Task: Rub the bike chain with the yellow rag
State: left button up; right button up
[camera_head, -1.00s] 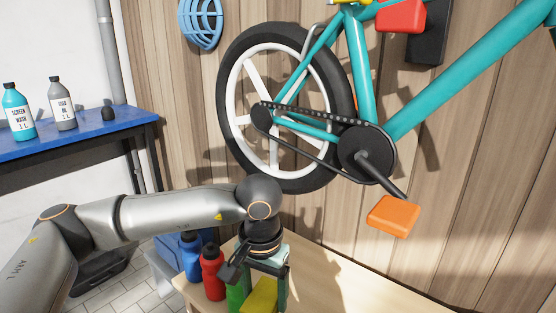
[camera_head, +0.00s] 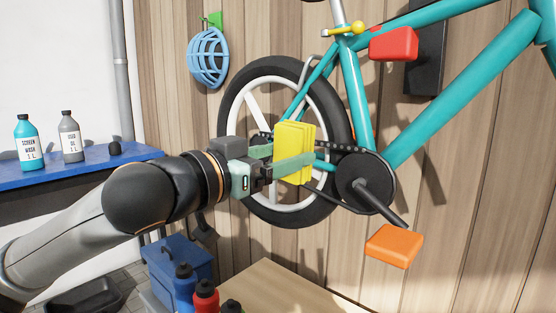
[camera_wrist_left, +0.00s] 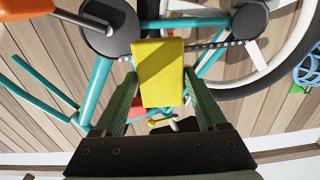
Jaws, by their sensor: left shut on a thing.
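The yellow rag (camera_head: 296,150) is a folded block held upright between the fingers of my left gripper (camera_head: 288,163). It also shows in the left wrist view (camera_wrist_left: 158,72), between the two green fingers (camera_wrist_left: 160,100). The bike chain (camera_head: 342,149) is black and runs between the rear hub and the large chainring (camera_head: 352,176). In the head view the rag is in front of the chain's rear part and hides some of it. In the left wrist view the chain (camera_wrist_left: 212,45) passes close behind the rag's end; I cannot tell whether they touch. My right gripper is not in view.
The teal bike hangs on the plank wall, with an orange pedal (camera_head: 394,246) and a black rear tire (camera_head: 240,105). A wooden bench (camera_head: 285,290) with bottles (camera_head: 206,298) is below. A blue shelf (camera_head: 75,177) with bottles is at left.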

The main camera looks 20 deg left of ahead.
pick_arm(q)
jog(key=shift+p+x, duration=0.65)
jog(key=shift+x, duration=1.85)
jog(key=shift+f, duration=0.1)
jog(key=shift+x, duration=1.1)
jog(key=shift+a, duration=0.1)
